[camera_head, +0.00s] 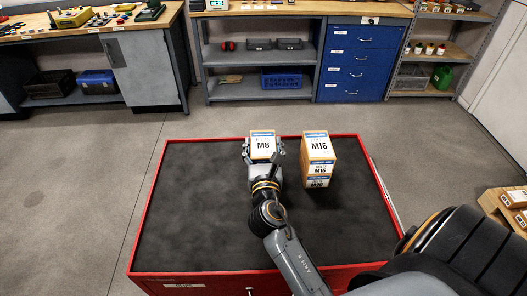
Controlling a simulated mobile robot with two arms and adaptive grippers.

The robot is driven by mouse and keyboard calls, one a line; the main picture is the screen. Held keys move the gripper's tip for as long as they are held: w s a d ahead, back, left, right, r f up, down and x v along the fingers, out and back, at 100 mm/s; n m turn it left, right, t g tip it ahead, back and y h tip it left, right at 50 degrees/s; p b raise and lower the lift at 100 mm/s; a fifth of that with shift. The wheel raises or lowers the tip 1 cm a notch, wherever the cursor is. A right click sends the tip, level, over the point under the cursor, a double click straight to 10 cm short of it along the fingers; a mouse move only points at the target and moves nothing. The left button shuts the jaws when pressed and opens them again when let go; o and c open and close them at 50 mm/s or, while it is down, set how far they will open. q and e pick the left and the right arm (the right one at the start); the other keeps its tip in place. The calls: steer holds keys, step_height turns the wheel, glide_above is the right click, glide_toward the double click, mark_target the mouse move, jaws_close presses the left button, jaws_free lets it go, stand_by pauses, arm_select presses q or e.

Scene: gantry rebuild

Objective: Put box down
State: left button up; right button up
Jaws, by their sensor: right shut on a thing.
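A small box labelled M8 (262,145) is in my right gripper (263,153), whose fingers close on its left and right sides. The box is over the dark top of a red-rimmed cabinet (195,212), towards its far edge. I cannot tell whether its underside touches the top. To its right a box labelled M16 (317,146) sits on a stack, with M16 and M20 labels below it. There is a gap between the held box and the stack. My left gripper is not in view.
The cabinet top is clear on the left and at the front right. Behind it, across open floor (120,150), stand a bench with shelves and blue drawers (358,62). A wooden pallet with boxes (505,208) is at the right edge.

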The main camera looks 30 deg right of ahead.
mark_target(264, 144)
steer(key=c, duration=0.5)
steer(key=shift+r, duration=0.55)
step_height(264, 144, up, 2)
steer(key=shift+r+p, duration=0.15)
steer(key=shift+p, duration=0.25)
steer(key=s+r, duration=0.2)
steer(key=s+a+r, duration=0.1)
steer(key=s+r, duration=0.1)
steer(key=shift+a+r+p, duration=0.2)
steer(key=shift+r+p, duration=0.1)
steer(key=shift+r, duration=0.1)
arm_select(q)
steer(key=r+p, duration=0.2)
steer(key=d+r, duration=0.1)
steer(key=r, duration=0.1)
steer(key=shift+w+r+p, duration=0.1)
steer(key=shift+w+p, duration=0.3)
arm_select(e)
steer(key=s+a+r, duration=0.3)
steer(key=s+r, duration=0.1)
steer(key=s, duration=0.5)
steer(key=shift+a+r, duration=0.15)
steer(key=shift+r, duration=0.25)
